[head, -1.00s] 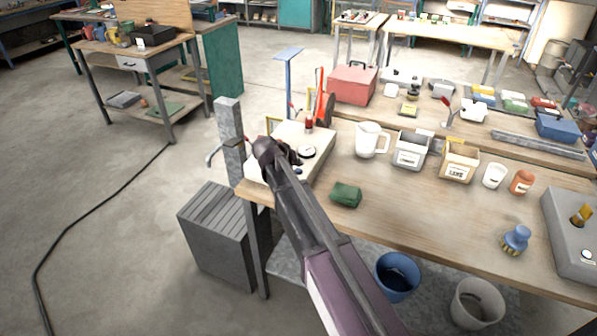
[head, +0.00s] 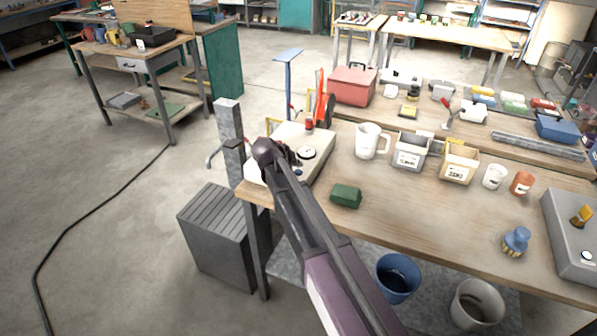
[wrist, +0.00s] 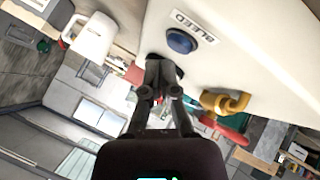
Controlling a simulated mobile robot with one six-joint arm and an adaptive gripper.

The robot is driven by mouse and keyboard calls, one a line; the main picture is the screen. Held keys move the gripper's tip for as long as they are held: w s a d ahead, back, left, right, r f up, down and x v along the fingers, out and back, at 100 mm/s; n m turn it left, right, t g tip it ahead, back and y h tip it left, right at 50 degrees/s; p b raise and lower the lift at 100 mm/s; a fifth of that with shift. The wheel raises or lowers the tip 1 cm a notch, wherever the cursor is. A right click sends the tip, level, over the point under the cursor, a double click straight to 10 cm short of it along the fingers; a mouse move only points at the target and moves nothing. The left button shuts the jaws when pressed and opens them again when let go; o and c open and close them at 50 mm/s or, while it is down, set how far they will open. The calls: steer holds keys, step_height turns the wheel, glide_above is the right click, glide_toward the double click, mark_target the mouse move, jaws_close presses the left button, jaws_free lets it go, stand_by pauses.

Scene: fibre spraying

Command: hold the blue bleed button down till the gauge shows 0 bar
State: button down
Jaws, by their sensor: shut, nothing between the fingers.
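The blue bleed button (wrist: 181,40) is a round knob on a cream panel (wrist: 240,60), beside a "BLEED" label in the wrist view. My gripper (wrist: 160,68) is shut and empty, its fingertips at the panel just below the button in the picture. I cannot tell whether they touch anything. In the head view my gripper (head: 291,157) is partly hidden by my arm, over the cream unit (head: 318,140) at the bench's left end. A round dark-rimmed gauge (head: 307,153) sits on this unit; its reading is too small to make out.
A brass elbow fitting (wrist: 225,102) juts from the panel close to my gripper. In the head view a green block (head: 346,195) and a white jug (head: 368,140) stand right of the unit. A red part (head: 309,124) rises at its back.

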mark_target(298, 172)
steer(key=shift+f+b, duration=0.85)
stand_by(1.2)
steer(key=shift+r, duration=0.2)
stand_by(2.2)
steer(key=shift+r+p, duration=0.7)
steer(key=shift+p, duration=0.15)
step_height(298, 172, up, 5)
steer(key=p, duration=0.5)
stand_by(0.6)
steer(key=s+d+f+g+y, duration=0.2)
steer(key=s+d+g, duration=0.1)
steer(key=s+d, duration=0.8)
steer(key=s+d+f+m+g+y, duration=0.1)
steer(key=s+d+f+g+y, duration=0.2)
steer(key=s+d, duration=0.9)
steer(key=shift+s+f+g+y, duration=0.35)
steer(key=shift+s+g, duration=0.25)
steer(key=shift+s, duration=0.6)
